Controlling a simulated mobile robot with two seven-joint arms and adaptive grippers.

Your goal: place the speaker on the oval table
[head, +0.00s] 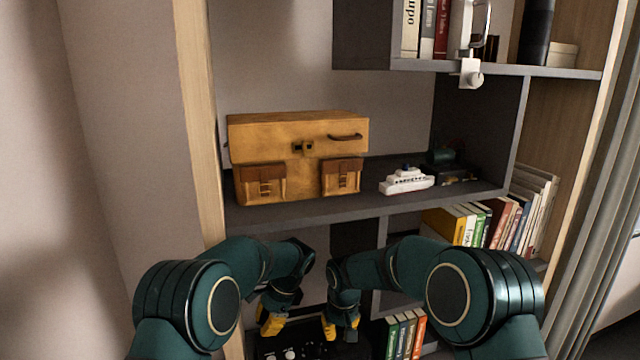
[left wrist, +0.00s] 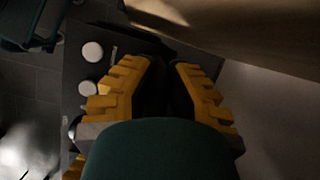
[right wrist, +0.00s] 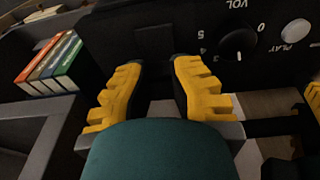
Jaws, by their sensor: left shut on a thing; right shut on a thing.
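The speaker (head: 312,351) is a black box with knobs and white buttons, low at the bottom edge of the head view and partly cut off. My left gripper (head: 270,324) is shut on its left part. My right gripper (head: 342,329) is shut on its right part. In the left wrist view the speaker (left wrist: 78,72) shows white round buttons beside the yellow fingers. In the right wrist view the speaker (right wrist: 195,42) shows a VOL dial and a PLAY button. The gripped parts are mostly hidden between the fingers. The oval table is not in view.
A grey shelf unit (head: 300,213) stands right ahead. It holds a tan case (head: 290,130), a white toy ship (head: 407,181) and rows of books (head: 480,223). Lower books (head: 405,335) stand close right of the speaker. A wooden upright (head: 196,100) is at left.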

